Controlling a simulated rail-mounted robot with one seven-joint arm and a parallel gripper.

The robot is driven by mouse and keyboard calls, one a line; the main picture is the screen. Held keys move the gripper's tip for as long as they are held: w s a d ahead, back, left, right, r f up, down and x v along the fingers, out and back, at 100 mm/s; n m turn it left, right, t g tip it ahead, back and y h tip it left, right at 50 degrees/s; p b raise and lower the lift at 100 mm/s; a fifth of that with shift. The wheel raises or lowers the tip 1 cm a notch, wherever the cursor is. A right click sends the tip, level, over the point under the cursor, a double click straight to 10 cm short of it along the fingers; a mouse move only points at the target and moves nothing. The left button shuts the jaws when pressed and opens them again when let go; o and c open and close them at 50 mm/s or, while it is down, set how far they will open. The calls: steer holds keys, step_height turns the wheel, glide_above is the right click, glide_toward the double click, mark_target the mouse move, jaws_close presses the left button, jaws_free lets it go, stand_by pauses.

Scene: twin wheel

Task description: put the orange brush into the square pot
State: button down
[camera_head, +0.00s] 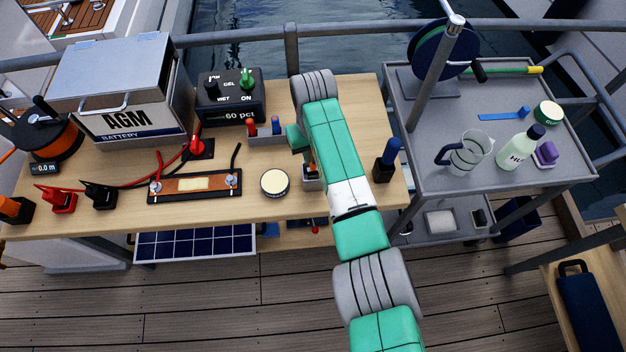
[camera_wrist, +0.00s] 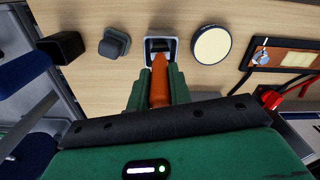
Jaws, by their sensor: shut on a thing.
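The orange brush (camera_wrist: 159,72) is clamped between the green fingers of my gripper (camera_wrist: 158,90) in the wrist view. Its handle points toward the pale-rimmed square pot (camera_wrist: 175,52), and its far end overlaps the pot's dark opening. I cannot tell how deep the end sits, or whether it is inside or just above. In the head view, a bit of the orange brush (camera_head: 312,166) shows over the pale pot (camera_head: 313,183), partly hidden by my arm. A black square holder (camera_wrist: 62,47) with a blue handle (camera_head: 391,152) stands apart.
A round tin (camera_head: 275,182) stands close beside the pale pot. A grey rounded block (camera_wrist: 115,42) sits on its other side. A shunt board (camera_head: 194,186) with red cables lies farther left. A grey cart (camera_head: 490,110) with a jug and bottle adjoins the bench.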

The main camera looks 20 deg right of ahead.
steer(key=shift+f, duration=0.7)
steer(key=c, duration=0.9)
jaws_free()
step_height(320, 180, up, 8)
steer(key=shift+f+p, duration=0.1)
steer(key=shift+p, duration=0.3)
